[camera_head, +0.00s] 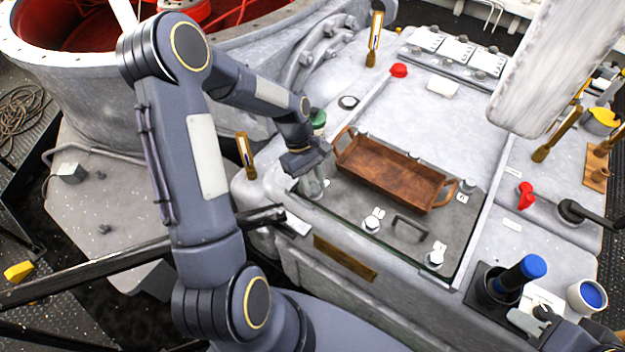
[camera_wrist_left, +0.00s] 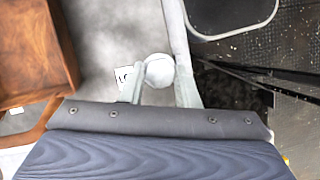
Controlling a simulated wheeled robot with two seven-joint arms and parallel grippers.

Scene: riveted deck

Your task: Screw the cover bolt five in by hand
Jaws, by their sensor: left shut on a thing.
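My left gripper (camera_head: 312,186) reaches down to the left front corner of the grey cover plate (camera_head: 345,212). It is shut on a pale bolt, whose round head (camera_wrist_left: 158,70) shows between the two fingers in the left wrist view. A small white label, partly hidden by a finger, lies beside it. How deep the bolt sits cannot be told. Other cover bolts stand along the plate edge, one at the front middle (camera_head: 371,225), one at the front right corner (camera_head: 435,258) and one at the back right (camera_head: 467,186).
A brown wooden tray (camera_head: 388,172) lies on the cover close to my left gripper, and its side shows in the left wrist view (camera_wrist_left: 35,50). A black handle (camera_head: 409,227) rises from the plate. A green-topped container (camera_head: 317,119) stands behind my left wrist. A blue-topped tool (camera_head: 531,267) stands at right.

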